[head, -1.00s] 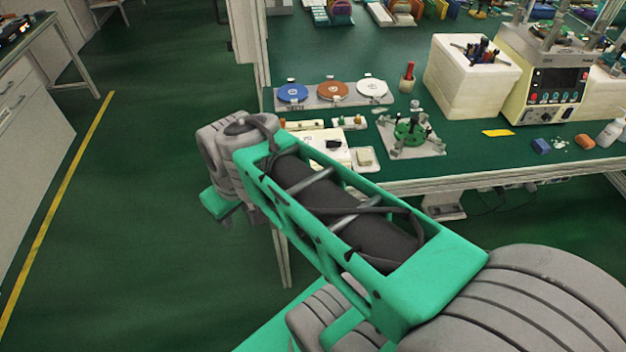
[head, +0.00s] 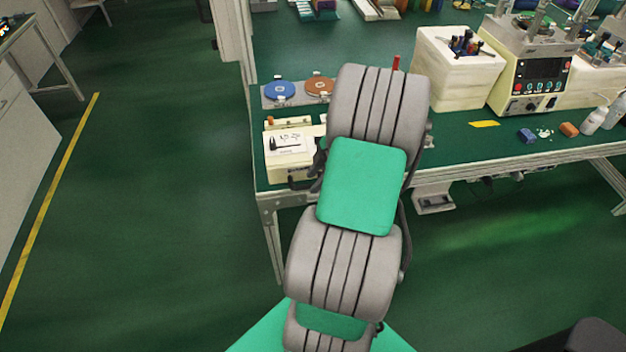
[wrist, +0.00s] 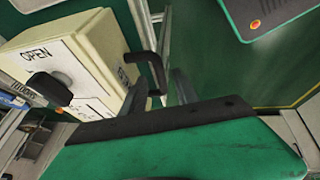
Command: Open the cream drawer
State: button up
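The cream drawer unit (head: 290,170) is a small cream box at the near left corner of the green bench in the head view. In the wrist view the cream box (wrist: 105,40) fills the upper left, with a white "OPEN" label and a black knob on one face. A black bar handle (wrist: 152,60) stands out from its adjacent face. My gripper (wrist: 158,77) is open, its two dark fingers apart at the handle. The handle's end appears between or just before the fingertips; contact cannot be told.
Blue (head: 280,91) and orange (head: 319,86) discs lie behind the box. A cream block with tools (head: 455,75) and a control machine (head: 535,80) stand farther right. The bench's front edge (head: 500,178) runs rightward. Green floor left of the bench is clear.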

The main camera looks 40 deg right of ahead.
jog(key=shift+x, duration=0.75)
jog(key=shift+c, duration=0.4)
grip_shut()
dwell(0.5)
